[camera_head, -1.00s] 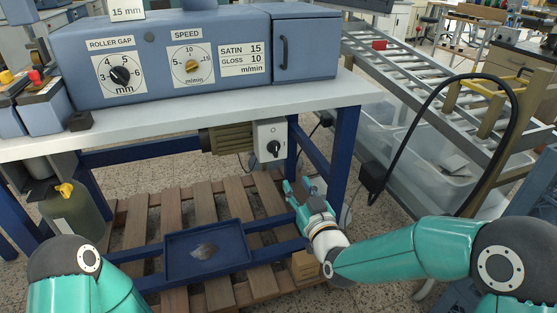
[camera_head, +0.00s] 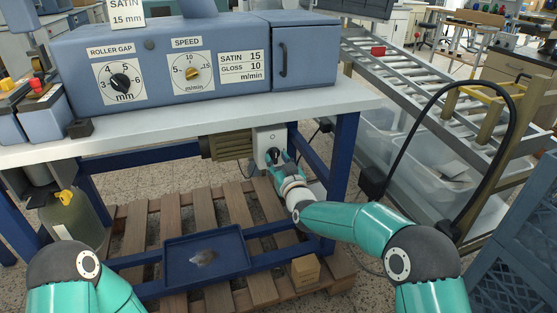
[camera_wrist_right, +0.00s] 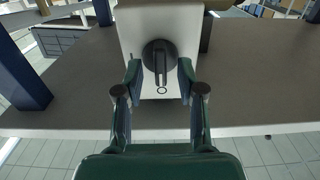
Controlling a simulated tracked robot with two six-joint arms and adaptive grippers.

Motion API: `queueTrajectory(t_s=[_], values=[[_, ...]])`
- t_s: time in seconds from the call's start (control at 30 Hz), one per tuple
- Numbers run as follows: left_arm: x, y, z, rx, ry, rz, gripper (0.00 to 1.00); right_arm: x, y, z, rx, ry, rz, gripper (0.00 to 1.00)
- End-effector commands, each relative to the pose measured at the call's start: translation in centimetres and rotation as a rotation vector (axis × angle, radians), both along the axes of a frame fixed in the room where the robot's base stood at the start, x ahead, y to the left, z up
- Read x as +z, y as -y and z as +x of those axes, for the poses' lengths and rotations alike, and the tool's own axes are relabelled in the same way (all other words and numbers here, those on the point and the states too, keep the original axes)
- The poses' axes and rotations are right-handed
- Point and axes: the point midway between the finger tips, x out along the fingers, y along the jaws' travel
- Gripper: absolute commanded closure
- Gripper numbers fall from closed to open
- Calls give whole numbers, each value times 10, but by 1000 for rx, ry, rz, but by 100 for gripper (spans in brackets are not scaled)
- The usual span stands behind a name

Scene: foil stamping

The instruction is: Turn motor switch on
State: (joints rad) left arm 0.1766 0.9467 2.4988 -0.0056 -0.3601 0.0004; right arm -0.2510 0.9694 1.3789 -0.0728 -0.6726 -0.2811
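The motor switch is a black rotary knob on a light grey box (camera_head: 264,136) under the table, beside the ribbed motor (camera_head: 228,146). In the right wrist view the knob (camera_wrist_right: 160,60) shows close up, its grip bar in line with the gripper. My right gripper (camera_head: 275,160) is at the knob. In the right wrist view its fingers (camera_wrist_right: 159,78) are apart, one on each side of the knob, with gaps visible beside the grip bar. My left gripper is not in view; only part of my left arm shows at the lower left.
The blue machine (camera_head: 160,60) stands on the grey table (camera_head: 200,122). A blue table leg (camera_head: 343,150) is just right of the switch. Below are a wooden pallet (camera_head: 200,212), a blue tray (camera_head: 180,272) and a small wooden block (camera_head: 305,270). A black cable (camera_head: 405,135) arches at right.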

Motion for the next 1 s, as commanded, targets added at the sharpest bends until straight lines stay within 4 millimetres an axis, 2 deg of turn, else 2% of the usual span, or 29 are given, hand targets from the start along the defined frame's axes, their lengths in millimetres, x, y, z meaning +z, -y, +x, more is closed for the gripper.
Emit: queueTrajectory(t_s=[0.37, 0.4, 0.63, 0.73, 0.77, 1.0], values=[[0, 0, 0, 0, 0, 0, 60, 0, -2, 4, 1, 0, 0, 61], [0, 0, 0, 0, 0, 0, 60, 0, -2, 4, 1, 0, 0, 63], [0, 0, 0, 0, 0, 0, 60, 0, -2, 4, 1, 0, 0, 100], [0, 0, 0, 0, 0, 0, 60, 0, -2, 4, 1, 0, 0, 100], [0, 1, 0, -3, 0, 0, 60, 0, 6, 5, -3, 0, -1, 100], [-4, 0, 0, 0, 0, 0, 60, -1, 2, 5, -4, -6, 17, 100]])
